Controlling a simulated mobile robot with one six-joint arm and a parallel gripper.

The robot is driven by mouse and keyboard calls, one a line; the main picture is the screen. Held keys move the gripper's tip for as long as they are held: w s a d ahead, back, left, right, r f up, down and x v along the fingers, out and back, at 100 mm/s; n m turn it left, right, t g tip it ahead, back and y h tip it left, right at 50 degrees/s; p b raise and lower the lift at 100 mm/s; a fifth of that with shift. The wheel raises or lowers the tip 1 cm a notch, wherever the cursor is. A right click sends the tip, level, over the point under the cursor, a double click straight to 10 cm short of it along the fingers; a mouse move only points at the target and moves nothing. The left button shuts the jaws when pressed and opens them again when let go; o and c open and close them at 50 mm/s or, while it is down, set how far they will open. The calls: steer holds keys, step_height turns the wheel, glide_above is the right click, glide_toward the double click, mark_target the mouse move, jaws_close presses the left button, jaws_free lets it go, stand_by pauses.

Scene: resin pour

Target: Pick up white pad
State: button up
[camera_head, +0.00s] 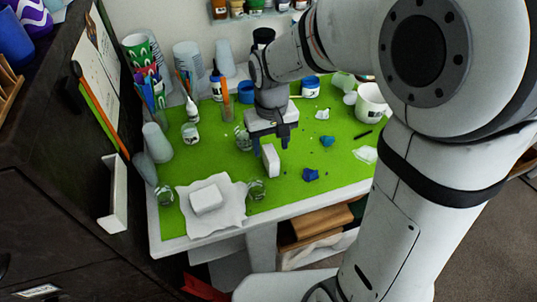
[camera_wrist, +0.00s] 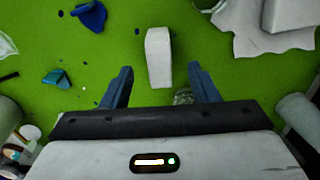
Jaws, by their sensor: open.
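A small white pad (camera_head: 270,160), a narrow block standing on the green mat, is just below and in front of my gripper (camera_head: 271,141). In the wrist view the white pad (camera_wrist: 158,50) lies ahead of the two blue fingertips of my gripper (camera_wrist: 160,72), roughly centred between them. The fingers are apart with nothing held. A second, wider white block (camera_head: 207,200) rests on a crumpled white cloth (camera_head: 233,211) at the front left of the mat; it shows at the upper right in the wrist view (camera_wrist: 290,12).
The green mat (camera_head: 330,180) covers the table. Clear glasses (camera_head: 256,190) stand near the pad and cloth. Blue crumpled pieces (camera_head: 310,175) lie to the right. Bottles and cups stand at the back and left; a white mug (camera_head: 371,103) is at the back right.

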mark_target(271, 152)
step_height(271, 152, down, 6)
steer(key=shift+r, duration=0.2)
steer(key=c, duration=1.1)
step_height(271, 152, up, 10)
steer(key=shift+r, duration=0.1)
steer(key=o, duration=0.4)
steer(key=shift+c, duration=1.4)
